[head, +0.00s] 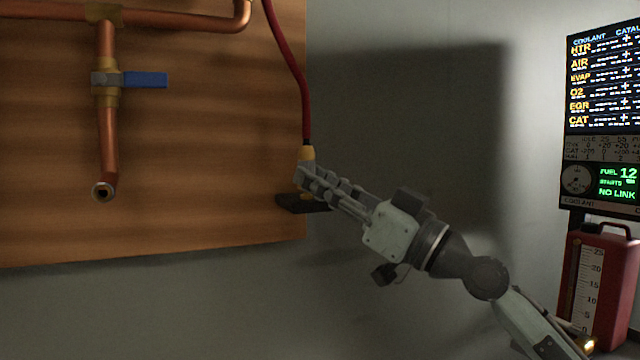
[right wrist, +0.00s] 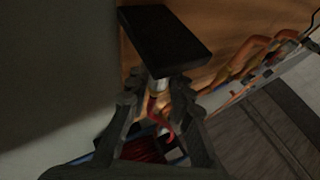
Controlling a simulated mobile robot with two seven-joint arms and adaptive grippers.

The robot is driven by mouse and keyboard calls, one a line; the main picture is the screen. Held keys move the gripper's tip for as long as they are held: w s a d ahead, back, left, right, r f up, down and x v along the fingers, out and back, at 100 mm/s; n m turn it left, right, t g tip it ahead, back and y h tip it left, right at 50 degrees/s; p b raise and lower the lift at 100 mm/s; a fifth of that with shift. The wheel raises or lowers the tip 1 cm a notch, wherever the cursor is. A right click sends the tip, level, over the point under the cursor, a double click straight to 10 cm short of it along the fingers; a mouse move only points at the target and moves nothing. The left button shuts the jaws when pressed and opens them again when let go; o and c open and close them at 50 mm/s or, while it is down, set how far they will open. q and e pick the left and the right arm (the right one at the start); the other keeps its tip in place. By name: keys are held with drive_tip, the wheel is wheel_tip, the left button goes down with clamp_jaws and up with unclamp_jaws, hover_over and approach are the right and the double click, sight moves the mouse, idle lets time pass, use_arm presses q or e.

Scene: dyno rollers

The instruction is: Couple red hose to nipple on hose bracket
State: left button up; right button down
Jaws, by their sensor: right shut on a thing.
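The red hose (head: 294,72) hangs down at the board's right edge and ends in a yellow coupling (head: 307,153). My right gripper (head: 302,177) is shut on this hose end, just above the dark hose bracket (head: 303,204). In the right wrist view, the bracket (right wrist: 165,40) is a black plate beyond the fingertips. A short silver piece (right wrist: 157,86) shows between the plate and the fingers, with yellow and the red hose (right wrist: 165,132) behind it. I cannot tell whether the silver is nipple or coupling, or whether they join. My left gripper is out of view.
Copper pipes with a blue-handled valve (head: 145,80) and an open pipe end (head: 103,191) are on the wooden board (head: 210,130) at left. A lit display (head: 603,90) and a red canister (head: 615,270) stand at right. The wall between is clear.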

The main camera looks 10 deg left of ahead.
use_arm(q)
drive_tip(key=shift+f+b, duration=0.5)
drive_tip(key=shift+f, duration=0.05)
use_arm(e)
drive_tip(key=shift+f, duration=0.4)
drive_tip(key=c, duration=1.3)
unclamp_jaws()
drive_tip(key=shift+o, duration=0.2)
